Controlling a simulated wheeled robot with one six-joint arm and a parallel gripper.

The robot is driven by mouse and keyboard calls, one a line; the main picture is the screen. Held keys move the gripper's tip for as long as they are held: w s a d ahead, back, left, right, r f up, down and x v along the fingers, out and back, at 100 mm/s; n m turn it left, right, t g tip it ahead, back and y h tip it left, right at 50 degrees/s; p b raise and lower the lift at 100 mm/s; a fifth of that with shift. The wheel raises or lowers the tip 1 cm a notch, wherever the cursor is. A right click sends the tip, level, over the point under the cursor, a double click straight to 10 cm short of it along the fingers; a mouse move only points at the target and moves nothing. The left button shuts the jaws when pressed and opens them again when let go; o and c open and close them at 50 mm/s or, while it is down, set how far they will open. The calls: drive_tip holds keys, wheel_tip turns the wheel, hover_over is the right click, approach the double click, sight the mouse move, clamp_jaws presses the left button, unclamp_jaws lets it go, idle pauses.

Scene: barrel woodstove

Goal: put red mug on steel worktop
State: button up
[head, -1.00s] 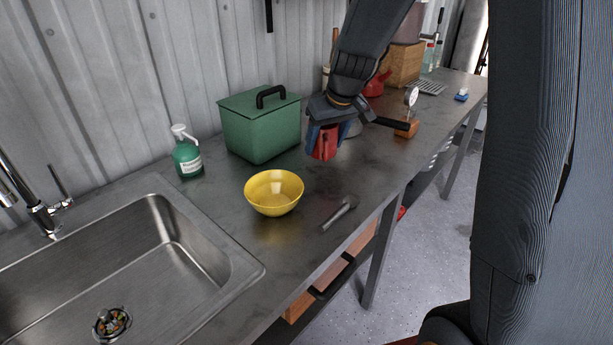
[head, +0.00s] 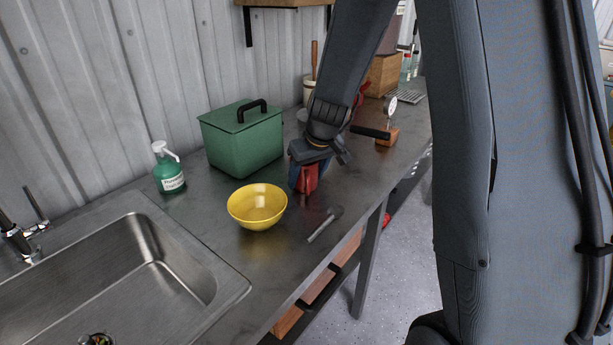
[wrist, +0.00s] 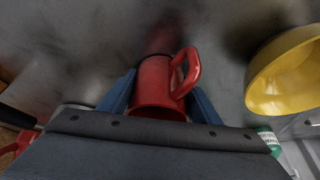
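The red mug (head: 308,180) is at the steel worktop (head: 345,205), right of the yellow bowl. My gripper (head: 309,176) points down with its blue fingers on either side of the mug. In the wrist view the mug (wrist: 156,85) sits between the fingers (wrist: 159,98), which appear to press its sides. Its handle is toward the right finger. The mug looks upright, low over or on the worktop; I cannot tell whether its base touches. My gripper hides part of it.
The yellow bowl (head: 257,207) and a grey-handled utensil (head: 325,223) lie close by. A green lidded box (head: 243,140), a soap bottle (head: 168,170) and the sink (head: 120,270) are left. A gauge on a wooden block (head: 388,130) stands behind right.

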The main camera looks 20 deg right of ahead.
drive_tip(key=o, duration=0.4)
drive_tip(key=shift+r, duration=0.2)
drive_tip(key=b+v, duration=0.1)
drive_tip(key=v, duration=1.1)
drive_tip(key=shift+f, duration=0.1)
